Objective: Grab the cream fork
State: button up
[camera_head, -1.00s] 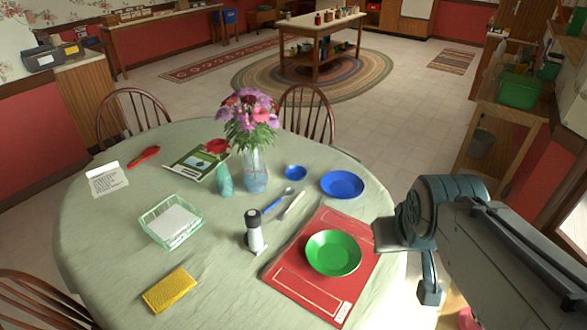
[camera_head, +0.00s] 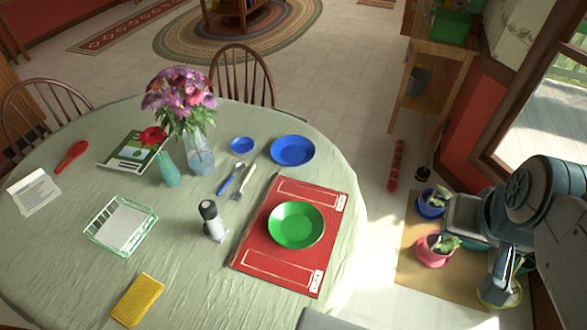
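The cream fork (camera_head: 242,183) lies flat on the round table, just right of a blue-handled utensil (camera_head: 231,180). It is between the flower vase and the red placemat, and nothing covers it. My arm is at the right edge of the head view, off to the right of the table and well away from the fork. The end of my arm with my gripper (camera_head: 497,282) hangs over the floor by the potted plants. The fingers are too unclear to tell whether they are open or shut.
A green plate (camera_head: 296,225) sits on the red placemat (camera_head: 272,263). A grey-and-black bottle (camera_head: 211,221), blue bowl (camera_head: 242,145), blue plate (camera_head: 292,150) and flower vase (camera_head: 200,153) stand around the fork. Potted plants (camera_head: 434,249) are on the floor. Chairs (camera_head: 243,75) ring the table's far side.

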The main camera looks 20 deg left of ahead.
aim_at(240, 193)
jog(key=z, duration=0.25)
jog(key=i, duration=1.95)
jog(key=u, duration=3.75)
